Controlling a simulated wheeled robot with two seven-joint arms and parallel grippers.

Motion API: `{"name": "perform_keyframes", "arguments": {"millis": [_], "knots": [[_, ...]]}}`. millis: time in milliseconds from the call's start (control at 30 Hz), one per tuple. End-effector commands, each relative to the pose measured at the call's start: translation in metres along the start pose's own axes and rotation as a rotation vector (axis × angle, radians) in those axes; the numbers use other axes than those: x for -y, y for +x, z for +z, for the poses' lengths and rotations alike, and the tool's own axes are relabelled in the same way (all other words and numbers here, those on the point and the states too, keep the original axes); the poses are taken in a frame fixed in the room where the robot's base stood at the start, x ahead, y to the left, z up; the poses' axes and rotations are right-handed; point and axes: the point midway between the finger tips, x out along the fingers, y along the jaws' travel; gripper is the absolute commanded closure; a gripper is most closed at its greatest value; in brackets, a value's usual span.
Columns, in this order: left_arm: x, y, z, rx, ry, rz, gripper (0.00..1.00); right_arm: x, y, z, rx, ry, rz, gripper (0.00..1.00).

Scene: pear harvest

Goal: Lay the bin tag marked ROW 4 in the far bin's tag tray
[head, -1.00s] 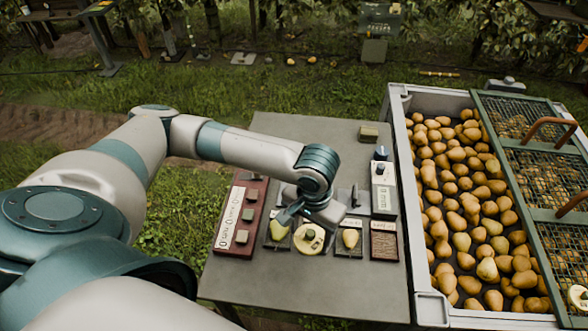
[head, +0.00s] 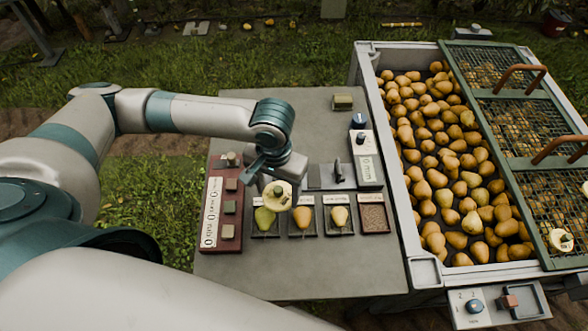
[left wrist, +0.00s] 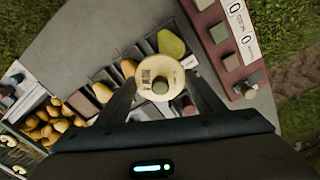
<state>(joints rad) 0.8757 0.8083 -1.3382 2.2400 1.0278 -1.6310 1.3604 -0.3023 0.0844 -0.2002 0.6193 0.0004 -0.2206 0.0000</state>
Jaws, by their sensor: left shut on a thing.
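My left gripper (head: 266,180) is shut on a round cream tag (head: 276,196) with a green-grey knob. In the left wrist view the tag (left wrist: 158,78) sits between the fingers; dark lettering shows, too blurred to read surely. A second round cream tag (head: 561,240) lies on the mesh lid of the pear bin at the right. I cannot tell which thing is the far bin's tag tray. My right gripper is not in view.
The grey table (head: 300,272) bears a red block board (head: 222,205), dark pads with pears, a brown-filled tray (head: 374,216) and a dial device (head: 362,150). The pear bin (head: 377,110) adjoins its right side. A dial box (head: 472,307) stands at lower right. The table's front is clear.

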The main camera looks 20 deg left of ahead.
Motion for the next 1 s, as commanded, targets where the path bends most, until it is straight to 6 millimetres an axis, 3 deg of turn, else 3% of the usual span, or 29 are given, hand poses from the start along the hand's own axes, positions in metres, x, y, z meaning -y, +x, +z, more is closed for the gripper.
{"name": "perform_keyframes", "arguments": {"millis": [133, 267, 500, 700, 800, 1000], "knots": [[-0.001, 0.004, -0.013, -0.003, -0.020, 0.000, 0.60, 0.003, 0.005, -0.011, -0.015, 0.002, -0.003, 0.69], [-0.001, 0.012, -0.039, -0.003, -0.066, 0.000, 0.60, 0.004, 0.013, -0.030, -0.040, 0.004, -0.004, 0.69], [-0.004, 0.024, -0.122, -0.004, -0.227, 0.002, 0.60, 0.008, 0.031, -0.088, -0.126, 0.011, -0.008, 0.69], [-0.007, 0.021, -0.197, -0.002, -0.397, 0.004, 0.60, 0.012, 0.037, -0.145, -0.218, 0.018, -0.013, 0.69], [-0.009, 0.016, -0.226, -0.002, -0.474, 0.003, 0.60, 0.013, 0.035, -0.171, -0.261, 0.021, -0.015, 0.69], [-0.013, 0.005, -0.260, 0.000, -0.576, 0.000, 0.60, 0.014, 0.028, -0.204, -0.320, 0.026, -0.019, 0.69]]}}
